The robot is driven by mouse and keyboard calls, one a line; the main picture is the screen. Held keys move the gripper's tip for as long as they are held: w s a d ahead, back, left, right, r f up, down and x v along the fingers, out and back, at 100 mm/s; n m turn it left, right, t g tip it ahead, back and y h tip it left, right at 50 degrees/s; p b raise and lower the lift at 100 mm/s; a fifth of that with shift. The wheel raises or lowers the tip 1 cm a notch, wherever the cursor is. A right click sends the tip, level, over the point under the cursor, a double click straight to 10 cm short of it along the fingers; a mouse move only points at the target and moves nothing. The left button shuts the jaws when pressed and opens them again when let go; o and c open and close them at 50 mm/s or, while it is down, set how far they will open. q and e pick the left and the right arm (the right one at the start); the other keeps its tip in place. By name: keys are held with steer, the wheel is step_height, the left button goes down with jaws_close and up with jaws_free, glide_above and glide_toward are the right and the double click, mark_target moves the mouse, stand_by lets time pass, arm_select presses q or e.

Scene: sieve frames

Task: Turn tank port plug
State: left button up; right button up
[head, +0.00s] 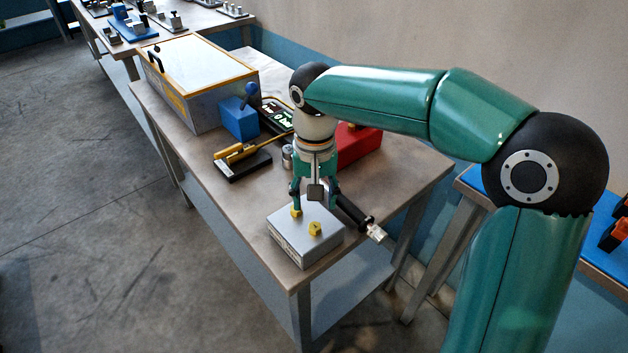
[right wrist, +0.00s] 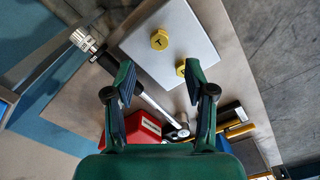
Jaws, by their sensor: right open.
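A grey box-shaped tank (head: 290,243) sits at the near corner of the table, with two yellow plugs on its top. The nearer yellow plug (head: 315,229) stands clear; in the right wrist view this plug (right wrist: 159,40) bears a dark T-like mark. The other yellow plug (head: 296,213) is beside a finger of my right gripper, and in the right wrist view this plug (right wrist: 181,68) is partly hidden by a fingertip. My right gripper (head: 315,198) points down over the tank's far part, open, with nothing between its fingers (right wrist: 161,78). My left gripper is out of view.
A black-handled tool with a silver end (head: 377,233) lies beside the tank, close to the gripper. A red case (head: 358,146), a black block with a yellow handle (head: 243,163), a blue block (head: 239,119) and a large lidded box (head: 205,80) stand farther back.

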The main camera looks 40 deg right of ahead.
steer(key=shift+r, duration=2.25)
